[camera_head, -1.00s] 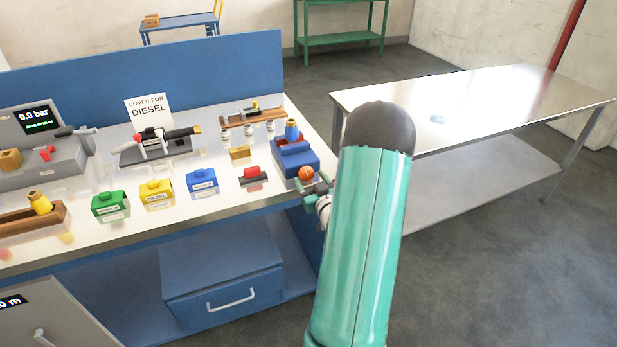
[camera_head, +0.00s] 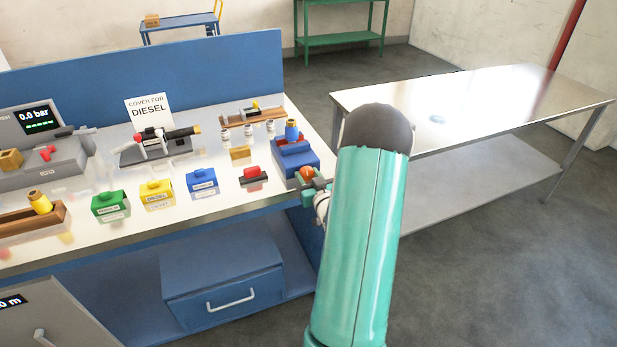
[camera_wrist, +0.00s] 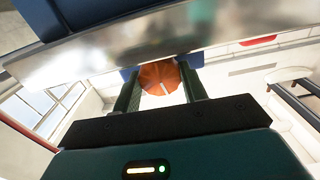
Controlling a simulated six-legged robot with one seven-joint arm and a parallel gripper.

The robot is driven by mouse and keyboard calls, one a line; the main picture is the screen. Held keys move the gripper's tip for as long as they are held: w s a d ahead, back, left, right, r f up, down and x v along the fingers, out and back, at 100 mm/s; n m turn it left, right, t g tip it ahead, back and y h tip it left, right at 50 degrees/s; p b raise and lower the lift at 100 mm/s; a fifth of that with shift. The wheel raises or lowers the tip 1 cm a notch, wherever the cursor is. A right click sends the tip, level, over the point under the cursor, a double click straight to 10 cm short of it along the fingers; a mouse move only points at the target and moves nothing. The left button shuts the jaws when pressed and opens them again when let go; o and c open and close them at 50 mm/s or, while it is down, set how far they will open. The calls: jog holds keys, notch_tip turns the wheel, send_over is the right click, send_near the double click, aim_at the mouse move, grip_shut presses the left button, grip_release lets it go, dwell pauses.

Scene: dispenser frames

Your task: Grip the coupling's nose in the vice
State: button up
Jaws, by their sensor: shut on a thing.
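The blue vice (camera_head: 297,160) sits at the right end of the bench, near its front edge. The coupling (camera_head: 291,130) stands upright at the vice's top, with a blue upper part and a yellowish part showing. Its lower end is hidden in or behind the vice, so I cannot tell how tightly the jaws hold it. An orange ribbed knob (camera_head: 306,173) is at the vice's front. My gripper (camera_head: 311,181) is shut on this knob. In the wrist view the knob (camera_wrist: 160,78) sits between my two dark green fingers.
Green, yellow and blue covers (camera_head: 157,194) stand along the bench front, with a red-topped dark block (camera_head: 253,177) near the vice. A hose fixture (camera_head: 155,148) and a sign (camera_head: 149,111) are behind. A steel table (camera_head: 480,98) stands at right.

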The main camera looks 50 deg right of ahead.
jog(key=m, duration=0.3)
jog(key=shift+m, duration=0.3)
jog(key=o, duration=1)
jog(key=shift+c, duration=0.2)
jog(key=v, duration=1.4)
